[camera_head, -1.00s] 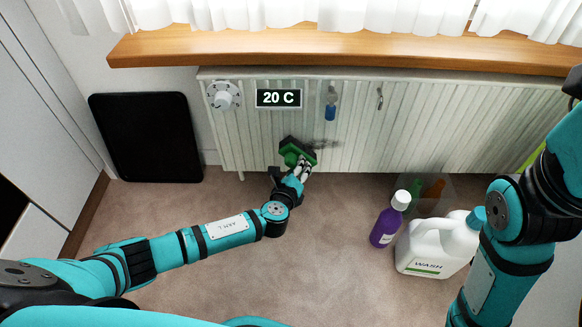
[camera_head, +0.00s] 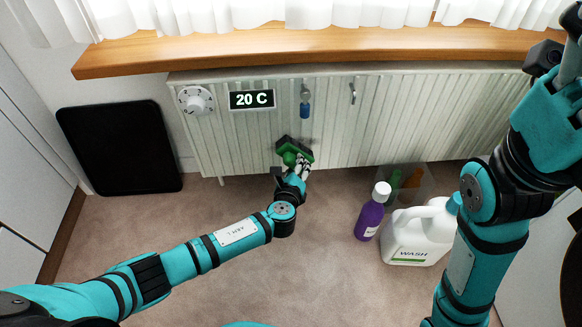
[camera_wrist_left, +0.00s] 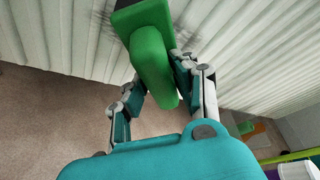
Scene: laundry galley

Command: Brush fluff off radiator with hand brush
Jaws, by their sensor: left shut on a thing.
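The hand brush (camera_head: 295,152) has a green handle and body, with its head against the lower front of the white ribbed radiator (camera_head: 400,130). My left gripper (camera_head: 302,168) is shut on the brush handle; the wrist view also shows the handle (camera_wrist_left: 152,65) between its fingers (camera_wrist_left: 160,95). Dark grey fluff smudges (camera_wrist_left: 218,42) show on the radiator ribs on both sides of the brush in the wrist view. In the head view the brush covers most of that patch. My right gripper (camera_head: 572,35) is only partly in view at the upper right edge, away from the radiator front.
A purple bottle (camera_head: 371,212), a white WASH jug (camera_head: 420,238) and a clear bin (camera_head: 414,185) stand on the floor at right. A black panel (camera_head: 118,147) leans at left. A wooden sill (camera_head: 300,48) overhangs the radiator. The carpet between is clear.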

